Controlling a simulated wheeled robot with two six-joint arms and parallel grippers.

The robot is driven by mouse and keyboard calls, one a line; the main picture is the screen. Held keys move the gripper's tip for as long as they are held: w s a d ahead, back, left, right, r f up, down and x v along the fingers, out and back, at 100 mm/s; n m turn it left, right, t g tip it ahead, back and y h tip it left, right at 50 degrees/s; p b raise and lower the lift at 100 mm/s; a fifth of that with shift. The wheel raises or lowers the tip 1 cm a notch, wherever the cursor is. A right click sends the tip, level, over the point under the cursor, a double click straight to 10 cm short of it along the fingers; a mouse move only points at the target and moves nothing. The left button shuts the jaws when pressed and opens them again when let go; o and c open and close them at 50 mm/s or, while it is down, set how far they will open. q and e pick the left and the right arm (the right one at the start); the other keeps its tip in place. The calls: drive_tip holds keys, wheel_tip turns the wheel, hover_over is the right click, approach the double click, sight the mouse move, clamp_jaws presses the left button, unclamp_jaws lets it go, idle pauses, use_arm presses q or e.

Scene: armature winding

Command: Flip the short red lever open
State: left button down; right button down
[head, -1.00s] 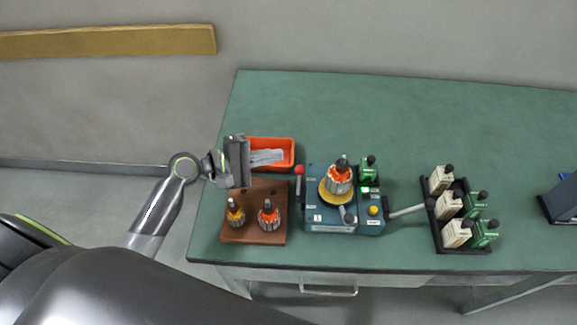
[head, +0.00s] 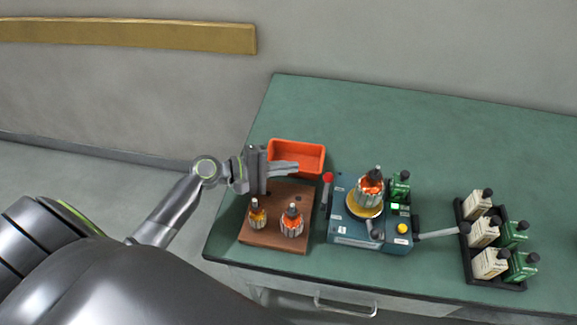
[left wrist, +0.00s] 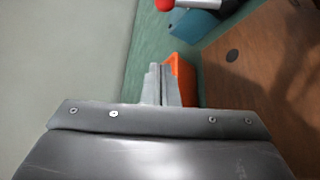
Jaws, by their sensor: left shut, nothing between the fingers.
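The short red lever (head: 325,190) stands at the left side of the blue winding machine (head: 350,232), with its red knob (head: 327,177) at the top. The knob also shows at the top edge of the left wrist view (left wrist: 164,4). My left gripper (head: 297,168) is shut and empty. In the head view it points right, by the front edge of the orange bin, to the left of the red knob and apart from it. Its fingertips show in the left wrist view (left wrist: 160,68). My right gripper is not in view.
The orange bin (head: 313,148) is behind the gripper. A wooden block (head: 272,238) with two armatures stands in front. A black rack (head: 494,282) holds several bottles. The table's back is clear.

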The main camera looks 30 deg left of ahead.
sight(326, 192)
use_arm(q)
drive_tip(key=p+x, duration=0.1)
drive_tip(key=x, duration=0.6)
drive_tip(key=shift+w+d+r, duration=0.1)
drive_tip(key=shift+r, duration=0.1)
drive_tip(key=shift+s+d+r+p, duration=0.25)
drive_tip(key=shift+s+d+p, duration=0.2)
drive_tip(key=shift+p, duration=0.2)
drive_tip(key=shift+s+d+r+p, duration=0.25)
drive_tip(key=shift+s+d+p, duration=0.05)
drive_tip(key=shift+s+p, duration=0.3)
drive_tip(key=shift+s+d+r, duration=0.2)
drive_tip(key=shift+s, duration=0.25)
drive_tip(key=shift+f, duration=0.1)
